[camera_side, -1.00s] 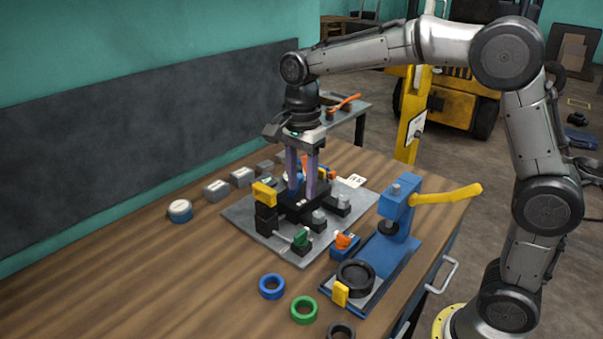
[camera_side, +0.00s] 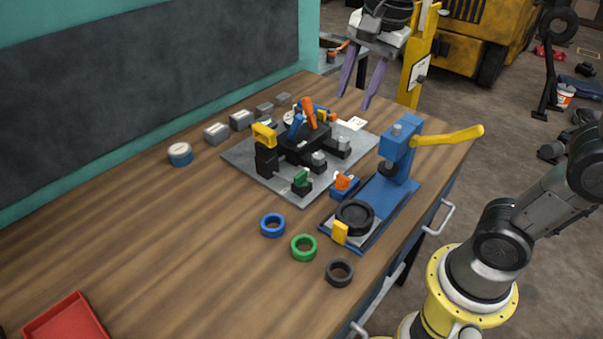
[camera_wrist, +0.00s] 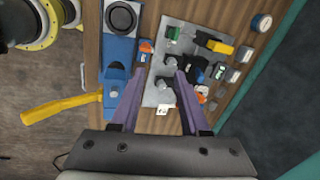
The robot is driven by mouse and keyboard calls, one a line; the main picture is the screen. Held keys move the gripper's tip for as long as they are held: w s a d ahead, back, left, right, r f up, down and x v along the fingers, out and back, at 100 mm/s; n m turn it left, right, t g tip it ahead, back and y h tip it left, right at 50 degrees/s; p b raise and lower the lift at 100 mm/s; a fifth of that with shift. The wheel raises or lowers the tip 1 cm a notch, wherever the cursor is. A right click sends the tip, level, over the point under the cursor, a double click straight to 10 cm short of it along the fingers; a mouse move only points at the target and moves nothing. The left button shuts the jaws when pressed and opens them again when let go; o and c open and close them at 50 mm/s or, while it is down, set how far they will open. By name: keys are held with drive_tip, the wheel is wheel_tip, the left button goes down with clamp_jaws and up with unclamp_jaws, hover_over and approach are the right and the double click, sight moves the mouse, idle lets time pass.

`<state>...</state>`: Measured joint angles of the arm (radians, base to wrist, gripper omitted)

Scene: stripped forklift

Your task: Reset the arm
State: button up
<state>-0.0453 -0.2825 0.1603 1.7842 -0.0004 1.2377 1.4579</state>
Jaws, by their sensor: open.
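My gripper (camera_side: 360,90) hangs at the top of the side view, its two purple fingers apart with nothing between them. It is raised above the far end of the wooden bench (camera_side: 130,240), clear of everything on it. In the wrist view my gripper (camera_wrist: 155,85) is also open, with the grey fixture plate (camera_wrist: 155,95) below and past the fingertips. The side view shows the plate (camera_side: 240,158) carrying a black block, a yellow clamp (camera_side: 264,134) and blue and orange levers. Most of my arm between base and gripper is out of the side view.
A blue press (camera_side: 398,150) with a yellow handle (camera_side: 448,137) stands right of the plate. Blue (camera_side: 263,225), green (camera_side: 295,247) and black (camera_side: 330,273) rings lie in front. A red tray (camera_side: 65,322) is at the lower left. The bench's left middle is clear.

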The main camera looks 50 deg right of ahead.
drive_tip(key=s+f+n+t, duration=0.1)
drive_tip(key=s+f+n, duration=0.3)
drive_tip(key=s+n, duration=0.2)
drive_tip(key=s+d+f+n+t, duration=0.1)
drive_tip(key=s+f+n, duration=0.3)
drive_tip(key=s+n, duration=0.3)
drive_tip(key=shift+s+d+n+t, duration=0.15)
drive_tip(key=shift+s+n+t, duration=0.2)
drive_tip(key=shift+n, duration=1.25)
drive_tip(key=shift+w, duration=0.1)
